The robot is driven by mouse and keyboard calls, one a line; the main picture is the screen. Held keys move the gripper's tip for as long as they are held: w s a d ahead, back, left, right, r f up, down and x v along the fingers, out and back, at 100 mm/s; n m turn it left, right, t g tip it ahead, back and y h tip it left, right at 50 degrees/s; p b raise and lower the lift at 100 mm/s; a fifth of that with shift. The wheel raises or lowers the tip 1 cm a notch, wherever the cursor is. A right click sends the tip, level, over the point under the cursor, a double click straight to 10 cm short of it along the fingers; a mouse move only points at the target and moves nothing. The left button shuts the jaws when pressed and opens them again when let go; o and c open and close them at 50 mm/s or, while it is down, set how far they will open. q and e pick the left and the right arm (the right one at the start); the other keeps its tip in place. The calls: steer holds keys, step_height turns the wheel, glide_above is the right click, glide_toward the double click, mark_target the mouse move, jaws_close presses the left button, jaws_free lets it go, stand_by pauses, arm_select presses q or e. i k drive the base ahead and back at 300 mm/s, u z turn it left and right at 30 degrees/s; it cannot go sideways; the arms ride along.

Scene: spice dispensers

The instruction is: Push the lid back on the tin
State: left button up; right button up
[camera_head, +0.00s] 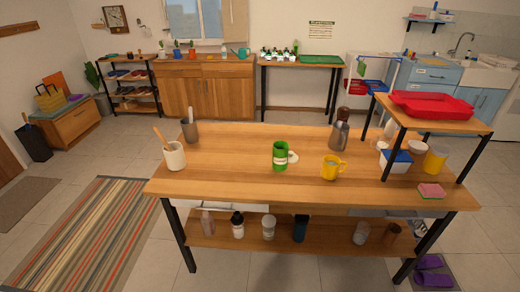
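A green tin (280,157) with a pale label stands upright near the middle of the wooden table. A small white round lid (293,156) shows just behind and to the right of the tin, low by the table top. The tin partly hides it, so I cannot tell whether it touches the tin. Neither my left nor my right gripper is in view.
A yellow mug (333,167) stands right of the tin. A cream utensil pot (175,156) is at the left edge, and grey holders stand farther back. A small raised shelf with a red tray (432,105) occupies the right end. The table's left middle is clear.

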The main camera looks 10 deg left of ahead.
mark_target(281, 148)
steer(key=u, duration=0.25)
steer(key=i, duration=0.8)
steer(key=z, duration=0.55)
steer(key=i, duration=0.8)
steer(key=z, duration=0.6)
